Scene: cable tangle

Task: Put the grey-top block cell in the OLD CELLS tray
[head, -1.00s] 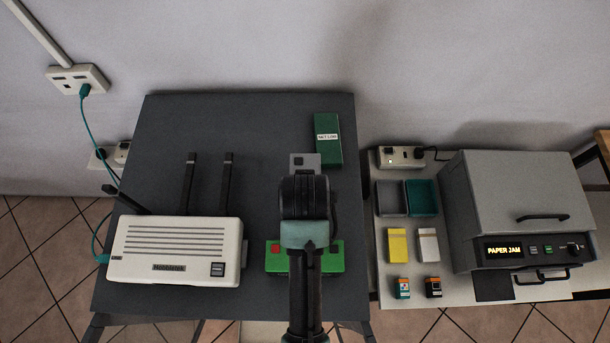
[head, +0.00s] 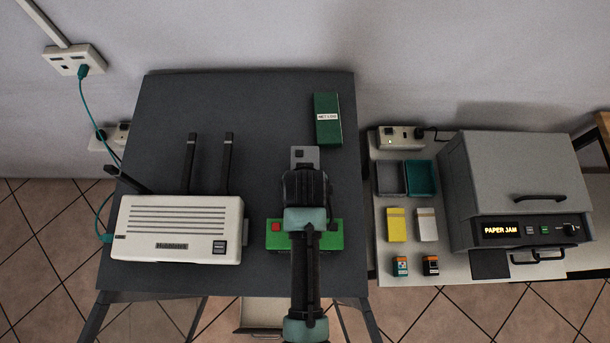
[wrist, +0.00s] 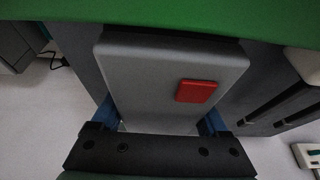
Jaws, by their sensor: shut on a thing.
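My gripper (head: 305,188) is over the dark table, just beyond the green box (head: 275,240), and partly covers that box. In the wrist view my gripper (wrist: 157,122) has its blue fingers on both sides of the grey-top block cell (wrist: 140,75), which has a red square on its face. The fingers are shut on it. In the head view a grey piece with a dark square shows just beyond the gripper; whether it is the cell I cannot tell. A grey tray (head: 391,193) and a teal tray (head: 436,180) lie on the right bench; no OLD CELLS label is readable.
The white router (head: 175,230) with upright antennas stands left on the table. A green NET LOG book (head: 327,132) lies at the back right. Yellow (head: 397,226) and white (head: 427,226) blocks lie below the trays, left of the printer (head: 515,185). A gap separates table and bench.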

